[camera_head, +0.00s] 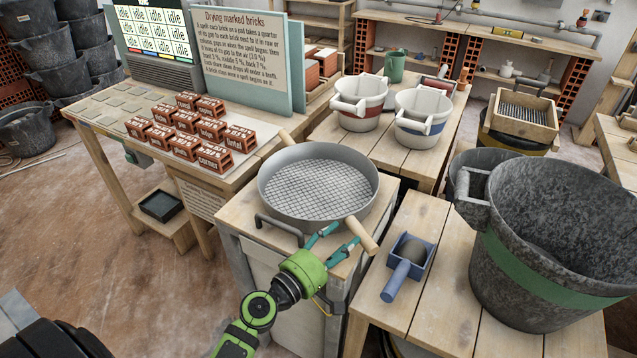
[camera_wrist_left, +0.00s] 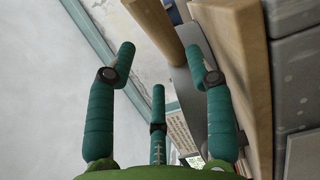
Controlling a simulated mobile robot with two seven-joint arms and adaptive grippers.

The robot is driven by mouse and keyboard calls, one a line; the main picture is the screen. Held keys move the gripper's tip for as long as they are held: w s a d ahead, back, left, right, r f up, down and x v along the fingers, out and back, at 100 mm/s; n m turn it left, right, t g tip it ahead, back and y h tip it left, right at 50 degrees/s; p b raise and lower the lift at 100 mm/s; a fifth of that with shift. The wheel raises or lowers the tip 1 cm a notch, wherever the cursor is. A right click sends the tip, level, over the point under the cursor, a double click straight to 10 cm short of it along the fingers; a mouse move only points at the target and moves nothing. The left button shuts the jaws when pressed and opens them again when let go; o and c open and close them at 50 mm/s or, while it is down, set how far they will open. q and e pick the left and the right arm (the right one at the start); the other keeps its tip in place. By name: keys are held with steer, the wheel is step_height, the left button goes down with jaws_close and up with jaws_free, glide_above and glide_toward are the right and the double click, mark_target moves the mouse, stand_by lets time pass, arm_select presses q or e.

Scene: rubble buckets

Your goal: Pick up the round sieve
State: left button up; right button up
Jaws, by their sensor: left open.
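The round sieve (camera_head: 318,190) is a grey pan with a mesh floor. It rests on a wood-topped cabinet (camera_head: 232,219), with one wooden handle (camera_head: 361,235) toward me and another at its far left edge. My left gripper (camera_head: 346,233) is open, its teal fingers just beside the near handle. In the left wrist view, my gripper (camera_wrist_left: 160,52) has its fingers spread, and a wooden rod (camera_wrist_left: 155,25), seemingly that handle, lies beyond and between the fingertips. I cannot tell whether they touch. My right gripper is not in view.
A dark bar handle (camera_head: 279,232) stands at the cabinet's front edge. Right are a blue scoop box (camera_head: 411,262) and a large black bucket (camera_head: 548,230). Marked bricks (camera_head: 190,130) sit on the left bench; two white buckets (camera_head: 421,120) stand behind.

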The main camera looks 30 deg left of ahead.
mark_target(353, 230)
arm_select(q)
steer(key=p+x, duration=0.1)
steer(key=x, duration=0.4)
steer(key=shift+w+f, duration=0.15)
steer(key=shift+w, duration=0.15)
steer(key=shift+s, duration=0.1)
jaws_close()
